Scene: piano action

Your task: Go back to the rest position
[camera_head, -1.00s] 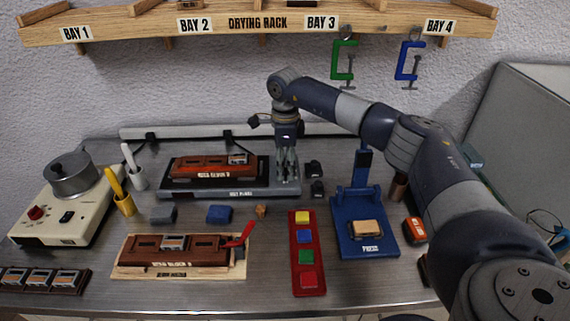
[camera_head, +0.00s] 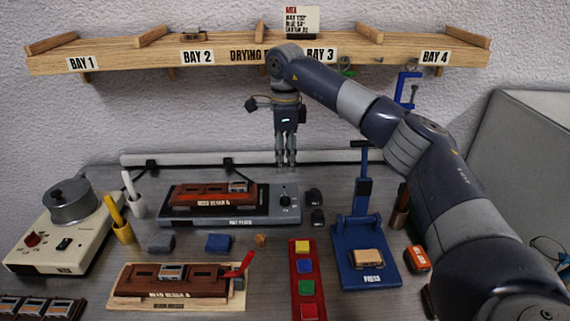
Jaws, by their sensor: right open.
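My right gripper (camera_head: 286,159) hangs fingers-down in the air in front of the back wall, above the rear of the bench. Its fingers are empty and point down, clear of the grey hot plate (camera_head: 255,217) below. The right arm comes in from the right and arches over the blue press (camera_head: 368,265). A brown-red block (camera_head: 208,197) lies on the hot plate, whose knob side is in plain sight. My left gripper does not show.
The wooden drying rack (camera_head: 160,50) spans the wall, with a blue clamp (camera_head: 407,89) hanging near bay 4. A red tray of coloured buttons (camera_head: 306,282), a second brown block (camera_head: 180,281) on a board and a cream heater (camera_head: 65,238) stand on the bench.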

